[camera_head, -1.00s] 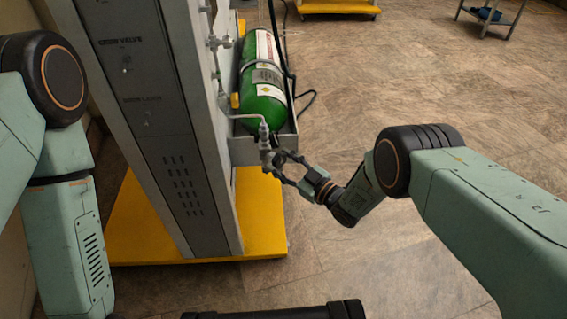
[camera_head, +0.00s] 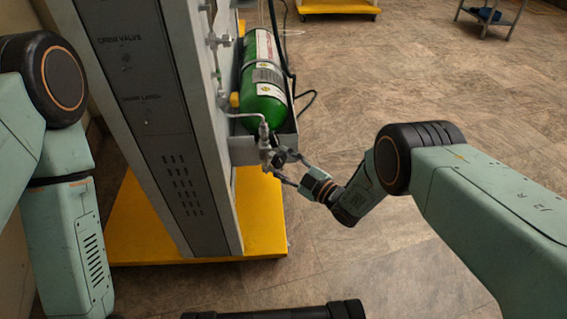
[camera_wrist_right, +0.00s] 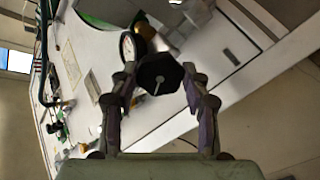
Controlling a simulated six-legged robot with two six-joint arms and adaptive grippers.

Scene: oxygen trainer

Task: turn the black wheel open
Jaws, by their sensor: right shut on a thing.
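The black wheel (camera_wrist_right: 160,74) is a dark faceted knob with a pale stem mark at its middle. It sits between the two fingers of my right gripper (camera_wrist_right: 159,82) in the right wrist view, and the fingertips are closed on its sides. In the head view my right gripper (camera_head: 284,166) reaches in from the right to the valve fitting (camera_head: 266,150) at the near end of the green cylinder (camera_head: 262,95). The wheel is small and partly hidden by the fingers there. My left arm shows at the left, but its gripper is out of view.
The tall grey panel cabinet (camera_head: 172,150) stands left of the cylinder on a yellow base (camera_head: 262,215). A thin pipe (camera_head: 246,115) runs from the valve to the cabinet side. A round gauge (camera_wrist_right: 127,46) is close to the left finger.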

